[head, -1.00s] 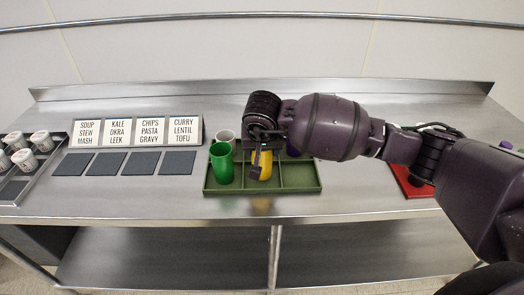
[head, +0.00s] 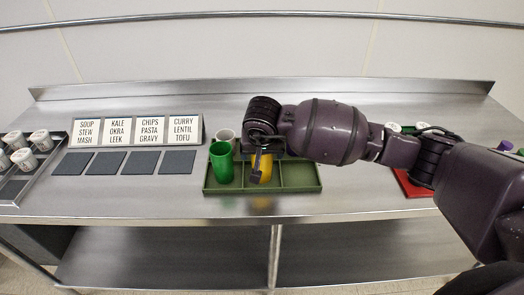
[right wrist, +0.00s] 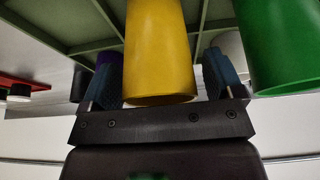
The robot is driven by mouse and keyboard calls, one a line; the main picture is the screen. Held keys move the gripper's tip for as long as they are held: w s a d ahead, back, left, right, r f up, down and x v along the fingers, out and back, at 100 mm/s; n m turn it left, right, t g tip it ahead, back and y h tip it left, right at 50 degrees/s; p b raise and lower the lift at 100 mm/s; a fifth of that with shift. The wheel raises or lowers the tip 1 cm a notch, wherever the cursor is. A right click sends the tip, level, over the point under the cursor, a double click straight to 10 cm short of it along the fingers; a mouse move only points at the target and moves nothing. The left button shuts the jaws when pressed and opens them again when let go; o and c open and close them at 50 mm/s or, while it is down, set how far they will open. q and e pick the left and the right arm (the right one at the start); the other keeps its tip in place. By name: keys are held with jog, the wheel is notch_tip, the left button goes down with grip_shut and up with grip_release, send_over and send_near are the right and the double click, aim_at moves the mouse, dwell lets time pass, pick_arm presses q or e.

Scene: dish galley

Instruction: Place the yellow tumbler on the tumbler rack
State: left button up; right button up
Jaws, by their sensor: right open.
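The yellow tumbler (head: 262,173) stands in the middle front compartment of the green tumbler rack (head: 302,178), partly hidden by my right gripper (head: 262,152). In the right wrist view the yellow tumbler (right wrist: 158,50) lies between the two blue fingers of my open right gripper (right wrist: 163,85), with gaps showing on both sides. The green tumbler (head: 221,162) stands in the rack's left front compartment and also shows in the right wrist view (right wrist: 277,45). My left gripper is not in view.
A pale cup (head: 225,134) stands behind the green tumbler. Label cards (head: 134,131) and dark mats (head: 125,163) are to the left, beyond them a tray of white cups (head: 40,140). A red tray (head: 412,186) is to the right, partly behind my arm. The rack's right front compartment looks empty.

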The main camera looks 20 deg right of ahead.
jog(key=v, duration=1.2)
jog(key=shift+r, duration=0.1)
